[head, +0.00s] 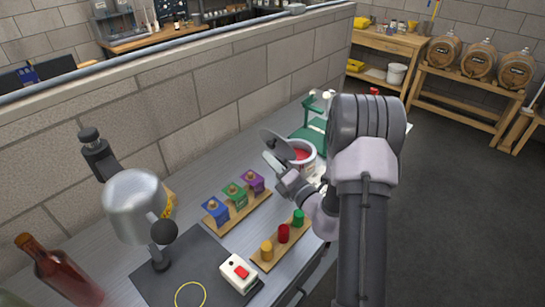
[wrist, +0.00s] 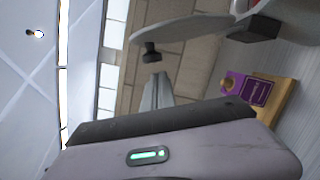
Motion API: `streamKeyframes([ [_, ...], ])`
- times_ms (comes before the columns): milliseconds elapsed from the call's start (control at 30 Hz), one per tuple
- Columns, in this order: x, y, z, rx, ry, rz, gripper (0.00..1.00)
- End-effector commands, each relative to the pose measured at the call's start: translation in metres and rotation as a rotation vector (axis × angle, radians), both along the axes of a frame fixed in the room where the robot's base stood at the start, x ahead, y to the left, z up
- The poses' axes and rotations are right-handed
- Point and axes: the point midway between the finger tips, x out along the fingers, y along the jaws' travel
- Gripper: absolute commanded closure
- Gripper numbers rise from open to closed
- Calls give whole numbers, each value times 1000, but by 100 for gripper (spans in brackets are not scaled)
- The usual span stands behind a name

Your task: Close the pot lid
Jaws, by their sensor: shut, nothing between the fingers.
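The pot (head: 307,167) is pale, with red contents showing through its open top. It stands on the grey bench, left of my arm. Its grey round lid (head: 276,144) is raised and tilted at the pot's left side. In the wrist view the lid (wrist: 185,27) shows nearly edge-on, with a black knob (wrist: 152,52) sticking out from its face. My gripper (head: 269,160) is shut and empty, close to the lid on its knob side. In the wrist view the closed fingers (wrist: 158,80) point towards the knob, with a small gap visible. My arm hides part of the pot's right side.
A wooden block (head: 239,210) holds blue, green and purple pieces, left of my gripper. Another block (head: 266,263) carries yellow, red and green pegs. A green stand (head: 309,134) is behind the pot. A brick wall (head: 190,120) runs along the bench's far side.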

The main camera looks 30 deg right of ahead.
Motion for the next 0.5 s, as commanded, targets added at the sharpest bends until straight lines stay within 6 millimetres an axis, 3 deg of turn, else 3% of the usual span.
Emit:
streamKeyframes([
  [167, 3, -10, 5, 0, 0, 0, 100],
  [500, 3, -10, 5, 1, 1, 1, 100],
])
